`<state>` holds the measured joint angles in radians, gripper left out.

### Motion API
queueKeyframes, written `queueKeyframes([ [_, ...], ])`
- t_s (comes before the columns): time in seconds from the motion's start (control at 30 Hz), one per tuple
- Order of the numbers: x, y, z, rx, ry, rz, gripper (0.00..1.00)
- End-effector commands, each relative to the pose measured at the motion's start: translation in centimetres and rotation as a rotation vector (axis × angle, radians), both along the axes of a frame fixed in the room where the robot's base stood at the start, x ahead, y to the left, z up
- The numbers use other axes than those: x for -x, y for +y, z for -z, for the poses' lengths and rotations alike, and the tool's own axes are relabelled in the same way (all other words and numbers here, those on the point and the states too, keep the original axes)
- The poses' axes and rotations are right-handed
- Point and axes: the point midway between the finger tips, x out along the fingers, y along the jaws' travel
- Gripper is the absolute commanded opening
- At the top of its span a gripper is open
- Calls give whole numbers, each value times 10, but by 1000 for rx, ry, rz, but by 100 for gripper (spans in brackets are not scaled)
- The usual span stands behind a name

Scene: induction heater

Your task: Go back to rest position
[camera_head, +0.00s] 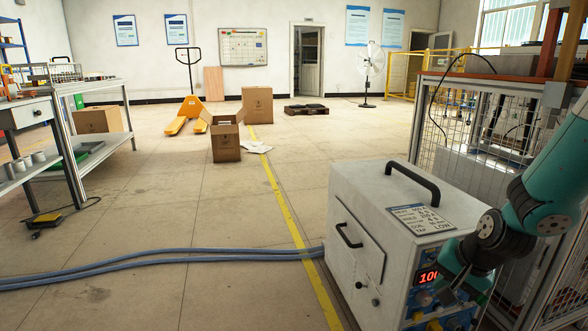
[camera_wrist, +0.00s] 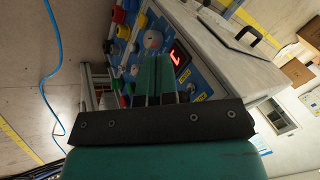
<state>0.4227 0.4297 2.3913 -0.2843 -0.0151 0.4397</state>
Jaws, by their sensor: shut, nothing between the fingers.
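The induction heater (camera_head: 345,190) is a white box with black handles at the right of the head view, its red display (camera_head: 428,277) lit on the front panel. My gripper (camera_head: 447,292) is in front of that panel, partly hidden by my arm. In the wrist view my gripper (camera_wrist: 158,72) has its two green fingers shut together, with nothing between them. Beyond the fingers is the heater's blue panel (camera_wrist: 196,82) with a red display, a round dial and coloured knobs. I cannot tell whether the fingertips touch the panel.
A wire-mesh cage (camera_head: 468,150) stands close behind my arm at the right. Blue hoses (camera_head: 170,257) run along the floor to the heater. A workbench (camera_head: 70,130) is at the left, and cardboard boxes (camera_head: 226,140) stand farther back.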

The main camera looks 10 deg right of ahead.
Motion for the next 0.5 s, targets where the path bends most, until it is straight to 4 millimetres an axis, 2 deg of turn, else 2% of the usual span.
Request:
queueKeyframes([
  [0.03, 9, 23, -18, 71, 15, -143, 0],
  [0.1, 27, 45, -35, 158, 45, -318, 0],
  [0.2, 53, 69, -56, 270, 80, -535, 0],
  [0.33, 89, 90, -80, 395, 116, -785, 0],
  [0.4, 95, 115, -119, 338, 91, -860, 0],
  [0.5, 112, 152, -159, 266, 58, -986, 0],
])
